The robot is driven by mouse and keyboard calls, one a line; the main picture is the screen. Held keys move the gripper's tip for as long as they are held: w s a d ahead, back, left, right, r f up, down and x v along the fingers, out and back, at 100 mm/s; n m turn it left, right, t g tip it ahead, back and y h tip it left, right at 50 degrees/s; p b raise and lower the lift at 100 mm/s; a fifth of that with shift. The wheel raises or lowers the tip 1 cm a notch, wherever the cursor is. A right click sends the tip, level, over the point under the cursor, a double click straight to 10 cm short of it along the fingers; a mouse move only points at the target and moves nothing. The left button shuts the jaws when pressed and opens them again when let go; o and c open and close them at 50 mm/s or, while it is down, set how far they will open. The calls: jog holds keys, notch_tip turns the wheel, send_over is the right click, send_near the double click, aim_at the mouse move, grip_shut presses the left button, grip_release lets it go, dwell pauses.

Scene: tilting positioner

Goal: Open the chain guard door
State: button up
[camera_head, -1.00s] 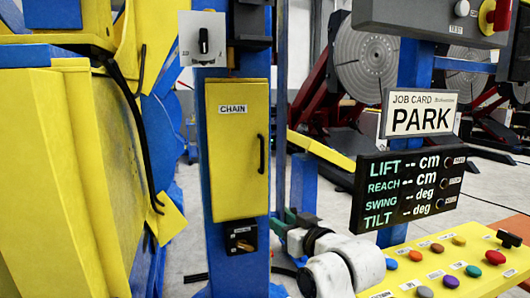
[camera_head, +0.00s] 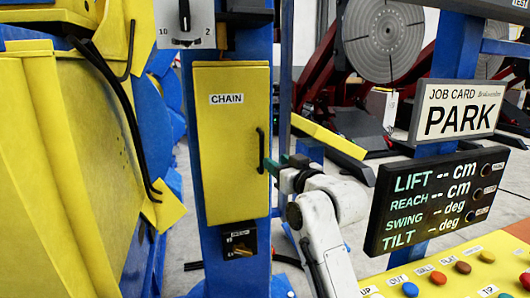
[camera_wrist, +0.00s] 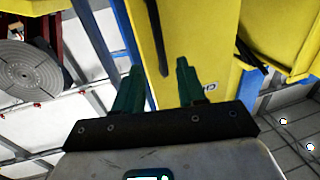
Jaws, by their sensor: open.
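The yellow chain guard door (camera_head: 225,180), labelled CHAIN, is shut on the blue column (camera_head: 198,240). Its black vertical handle (camera_head: 261,150) is on the door's right side. My gripper (camera_head: 272,164) is beside the handle's lower part, with its green fingers pointing left toward it. In the wrist view my gripper (camera_wrist: 160,75) is open, and the handle (camera_wrist: 157,40) runs between the two finger lines, just beyond the tips. I cannot tell whether a finger touches the handle.
A dark switch box (camera_head: 240,243) sits below the door and a rotary switch (camera_head: 185,15) above it. The display panel (camera_head: 430,200) and button desk (camera_head: 460,275) stand at right. A large yellow machine (camera_head: 70,170) fills the left.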

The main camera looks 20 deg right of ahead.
aim_at(263, 153)
jog(key=w, duration=0.2)
jog(key=w+a+p, duration=0.1)
jog(key=w, duration=0.4)
jog(key=shift+w+a, duration=0.25)
jog(key=shift+c, duration=0.4)
grip_shut()
